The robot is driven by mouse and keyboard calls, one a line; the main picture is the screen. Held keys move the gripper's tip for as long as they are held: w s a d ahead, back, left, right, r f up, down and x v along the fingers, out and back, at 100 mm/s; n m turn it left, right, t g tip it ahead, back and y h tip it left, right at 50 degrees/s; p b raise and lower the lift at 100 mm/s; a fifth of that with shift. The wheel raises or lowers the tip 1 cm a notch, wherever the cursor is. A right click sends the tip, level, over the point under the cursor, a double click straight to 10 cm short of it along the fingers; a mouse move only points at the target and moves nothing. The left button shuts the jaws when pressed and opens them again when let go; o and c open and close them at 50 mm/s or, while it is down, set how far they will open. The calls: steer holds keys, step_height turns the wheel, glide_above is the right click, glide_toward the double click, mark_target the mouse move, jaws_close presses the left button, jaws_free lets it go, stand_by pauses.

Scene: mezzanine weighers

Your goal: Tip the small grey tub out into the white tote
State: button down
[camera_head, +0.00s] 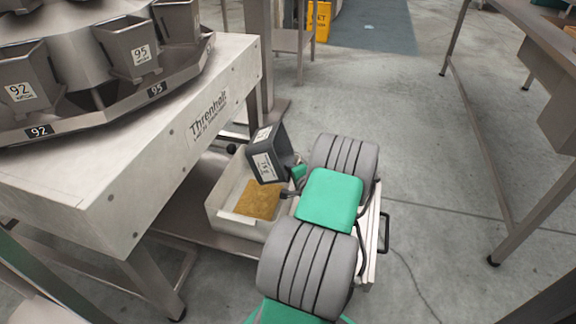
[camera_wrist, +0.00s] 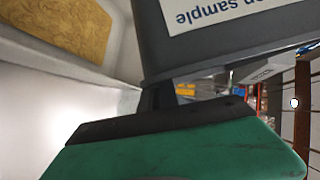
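The small grey tub (camera_head: 281,150) is dark grey with white labels and is held tilted above the far end of the white tote. My gripper (camera_head: 292,183) is shut on its near right side. In the wrist view, the tub (camera_wrist: 215,45) fills the upper right, its label reading upside down, with my dark finger (camera_wrist: 158,97) against it. The white tote (camera_head: 222,182) stands low beside the weigher frame, with a golden-brown layer (camera_head: 257,200) inside. This layer also shows in the wrist view (camera_wrist: 65,25). The tub's inside is hidden.
A steel weigher housing (camera_head: 165,135) with numbered buckets (camera_head: 130,47) stands close on the left, overhanging near the tote. A steel table (camera_head: 515,30) is on the right. A yellow wet-floor sign (camera_head: 320,20) stands far back. The floor between is clear.

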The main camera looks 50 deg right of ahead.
step_height(320, 180, up, 9)
steer(key=n+g+h+p, duration=0.2)
steer(key=n+g+p, duration=0.1)
steer(key=n+p, duration=0.1)
steer(key=n+g+h+p, duration=0.1)
steer(key=n+g+p, duration=0.2)
steer(key=p, duration=0.3)
steer(key=shift+f+n+h+p, duration=0.15)
steer(key=shift+n+h+p, duration=0.25)
steer(key=shift+s+d+r+g, duration=0.1)
steer(key=shift+r+g, duration=0.25)
steer(key=shift+g, duration=0.15)
